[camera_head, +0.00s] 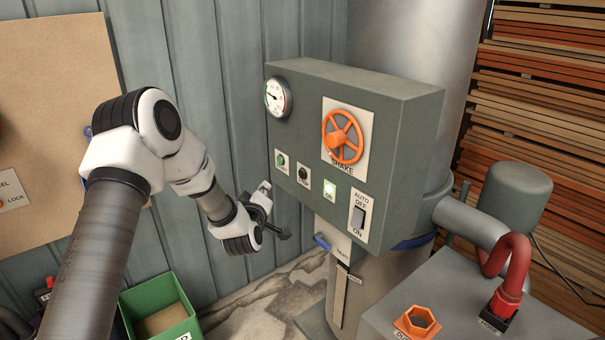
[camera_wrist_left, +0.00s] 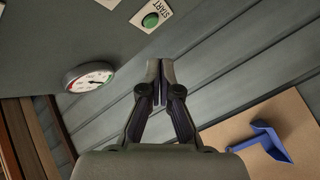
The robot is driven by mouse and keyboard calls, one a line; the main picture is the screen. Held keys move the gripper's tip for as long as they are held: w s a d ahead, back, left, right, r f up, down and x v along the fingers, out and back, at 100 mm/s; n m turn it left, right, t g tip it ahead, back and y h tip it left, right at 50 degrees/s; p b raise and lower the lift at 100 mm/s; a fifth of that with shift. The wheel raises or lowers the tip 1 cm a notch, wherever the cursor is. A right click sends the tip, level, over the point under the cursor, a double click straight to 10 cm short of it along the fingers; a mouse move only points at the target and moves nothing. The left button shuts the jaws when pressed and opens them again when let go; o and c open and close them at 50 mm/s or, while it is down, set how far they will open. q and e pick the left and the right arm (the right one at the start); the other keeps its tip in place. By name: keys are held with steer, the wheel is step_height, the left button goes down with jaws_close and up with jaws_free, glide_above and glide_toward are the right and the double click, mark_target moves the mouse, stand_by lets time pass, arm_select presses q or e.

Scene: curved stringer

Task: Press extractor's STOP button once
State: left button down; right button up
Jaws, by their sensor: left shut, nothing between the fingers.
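The extractor's grey control box (camera_head: 330,110) stands right of my left arm. On its front are a green button (camera_head: 281,161) and, to its right, a dark button (camera_head: 303,174) on a white plate; its lettering is too small to read. In the left wrist view the green button (camera_wrist_left: 151,20) is labelled START, and a corner of another white plate (camera_wrist_left: 108,3) shows at the top edge. My left gripper (camera_head: 284,236) is below and in front of these buttons, apart from the box. In the wrist view the left gripper (camera_wrist_left: 160,68) is shut and empty. My right gripper is out of view.
A blue handle (camera_head: 321,242) sits below. A green bin (camera_head: 158,300) stands lower left.

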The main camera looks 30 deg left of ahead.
mark_target(302, 174)
arm_select(q)
steer(key=w+d+b, duration=0.2)
steer(key=w+d, duration=0.1)
steer(key=w, duration=0.5)
steer(key=shift+d, duration=0.2)
stand_by(0.3)
steer(key=shift+w, duration=0.1)
stand_by(0.8)
steer(key=shift+w+d+b, duration=0.15)
steer(key=shift+w+b, duration=0.15)
steer(key=shift+w, duration=0.1)
